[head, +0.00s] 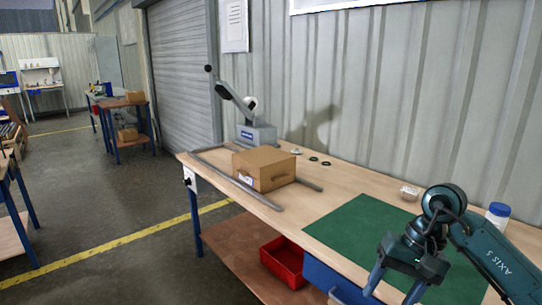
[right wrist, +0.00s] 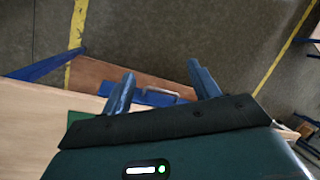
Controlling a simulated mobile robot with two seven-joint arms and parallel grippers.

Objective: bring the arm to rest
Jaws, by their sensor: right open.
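My right arm comes in from the right in the head view. Its right gripper (head: 393,288) hangs over the front edge of the workbench (head: 315,203), next to the green mat (head: 358,232). In the right wrist view the two blue fingers of this gripper (right wrist: 162,72) stand wide apart with nothing between them. Below them the wrist view shows the bench's wooden lower shelf and the floor. My left gripper is not in view.
A closed cardboard box (head: 264,168) sits on the bench beside grey rails. A grey machine (head: 257,134) stands behind it. A white jar with a blue lid (head: 497,213) and a small clear box (head: 409,193) stand at the right. A red bin (head: 284,262) is below.

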